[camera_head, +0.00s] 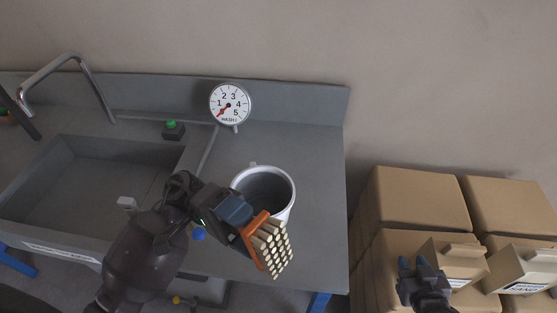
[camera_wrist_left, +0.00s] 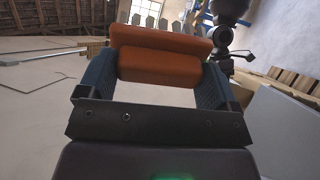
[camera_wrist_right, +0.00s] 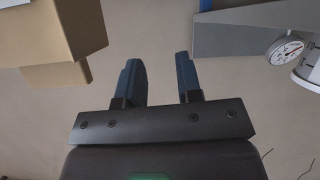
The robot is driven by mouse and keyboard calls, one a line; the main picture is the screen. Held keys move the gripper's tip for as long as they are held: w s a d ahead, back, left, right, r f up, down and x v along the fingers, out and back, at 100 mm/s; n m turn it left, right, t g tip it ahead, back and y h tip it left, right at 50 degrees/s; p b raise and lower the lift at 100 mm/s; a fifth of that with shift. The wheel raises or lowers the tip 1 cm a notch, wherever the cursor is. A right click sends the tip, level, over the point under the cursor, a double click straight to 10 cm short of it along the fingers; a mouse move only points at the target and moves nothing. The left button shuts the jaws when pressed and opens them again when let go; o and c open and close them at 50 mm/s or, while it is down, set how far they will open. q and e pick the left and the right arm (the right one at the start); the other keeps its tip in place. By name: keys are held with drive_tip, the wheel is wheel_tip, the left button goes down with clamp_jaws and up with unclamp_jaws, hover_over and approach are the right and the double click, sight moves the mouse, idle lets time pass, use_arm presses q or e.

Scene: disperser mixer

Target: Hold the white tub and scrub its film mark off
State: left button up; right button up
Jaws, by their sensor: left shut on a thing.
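The white tub (camera_head: 287,182) stands on the grey counter in the head view, with its open top facing up and a dark grey inside. I cannot make out a film mark on it. My left gripper (camera_head: 245,217) is shut on an orange-backed brush (camera_head: 257,239) with cream bristle tufts, in front of the tub and partly hiding it. In the left wrist view the orange brush back (camera_wrist_left: 160,62) sits between the blue fingers. My right gripper (camera_head: 421,272) is off to the right of the counter, in front of the boxes. In the right wrist view its fingers (camera_wrist_right: 160,80) are apart with nothing between them.
A sink (camera_head: 90,185) with a tap (camera_head: 84,68) lies at left. A dial gauge (camera_head: 230,104) and a green-button box (camera_head: 173,130) stand behind the tub. Cardboard boxes (camera_head: 420,195) are stacked at right, beyond the counter edge. The counter right of the tub (camera_head: 322,190) is clear.

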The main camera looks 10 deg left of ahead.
drive_tip(key=w+a+r+n+t+y, duration=0.3)
drive_tip(key=w+a+r+n+y, duration=0.3)
drive_tip(key=w+a+r, duration=1.2)
drive_tip(key=w+a+r+n+g+y, duration=0.1)
drive_tip(key=a+r+n+g+y, duration=0.1)
drive_tip(key=a+r, duration=0.35)
drive_tip(key=w+a+r+n+g+y, duration=0.1)
drive_tip(key=a+r+n+g+y, duration=0.1)
drive_tip(key=a, duration=0.6)
drive_tip(key=w+a+r+n+g+y, duration=0.1)
drive_tip(key=a+r+g+y, duration=0.15)
drive_tip(key=a, duration=0.35)
drive_tip(key=m+g+h, duration=0.3)
drive_tip(key=g+h, duration=0.7)
drive_tip(key=h, duration=0.2)
approach(281, 189)
drive_tip(key=f, duration=0.8)
drive_tip(key=shift+a+f, duration=0.2)
drive_tip(key=shift+a, duration=0.1)
